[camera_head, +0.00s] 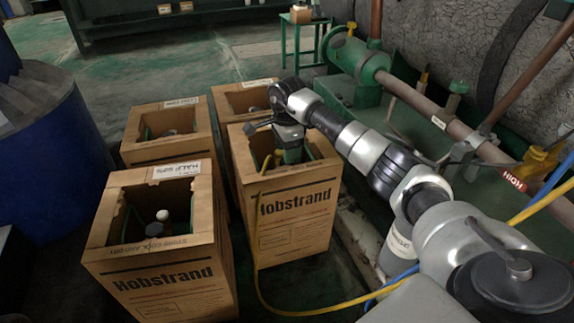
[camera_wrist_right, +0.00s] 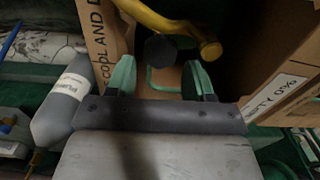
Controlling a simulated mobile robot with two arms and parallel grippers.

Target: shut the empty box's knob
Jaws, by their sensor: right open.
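My right gripper (camera_head: 291,155) points down into the open top of the front-right cardboard box (camera_head: 285,211). In the wrist view its two green fingers (camera_wrist_right: 160,77) are apart, with nothing visibly held between them. A dark faceted knob (camera_wrist_right: 160,49) shows just beyond the fingertips, roughly centred between them; I cannot tell whether they touch it. A yellow hose (camera_wrist_right: 152,15) with a yellow fitting runs over the box beside the knob. A white label (camera_wrist_right: 278,97) on a cardboard wall there reads "…TY 0%". In the head view my gripper hides the knob. My left gripper is not in view.
Three more open boxes stand close by: front left (camera_head: 163,280), back left (camera_head: 160,150) and back right (camera_head: 228,102). The yellow hose (camera_head: 257,262) hangs down the front of the front-right box. Green pipework (camera_head: 370,62) stands at right, a blue drum (camera_head: 45,165) at left.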

